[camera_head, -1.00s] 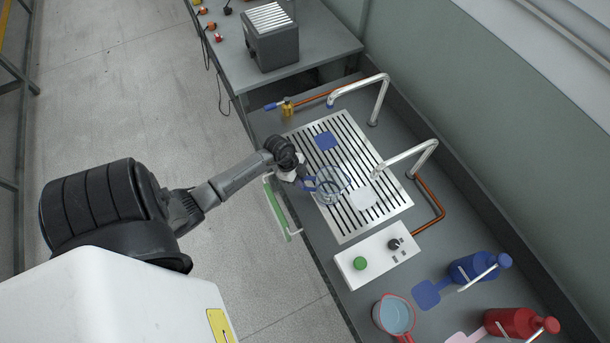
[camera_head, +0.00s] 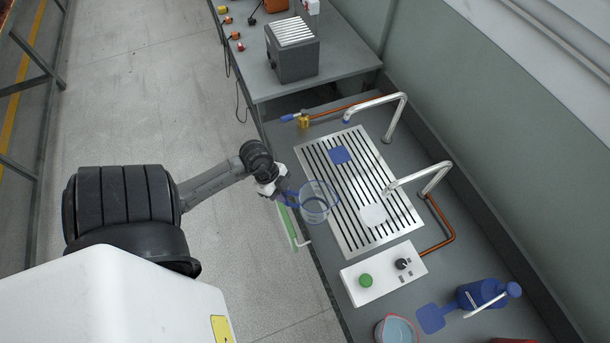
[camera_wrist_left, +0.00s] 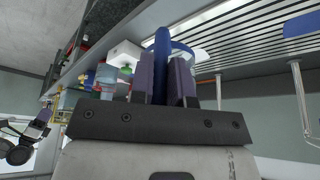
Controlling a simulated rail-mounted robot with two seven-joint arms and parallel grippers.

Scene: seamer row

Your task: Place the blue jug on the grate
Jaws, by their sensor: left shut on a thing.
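The blue jug (camera_head: 317,203) is a clear vessel with a blue rim and handle. My left gripper (camera_head: 284,193) is shut on its handle, and the jug appears upright. In the head view the jug overlaps the left long edge of the slotted metal grate (camera_head: 337,232); its height above it is hard to judge. In the left wrist view the blue handle (camera_wrist_left: 161,62) stands between the two fingers, with the blue rim (camera_wrist_left: 182,46) behind and the grate (camera_wrist_left: 240,48) beyond. A dark gripper-like part shows at the left of that view, too small to read.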

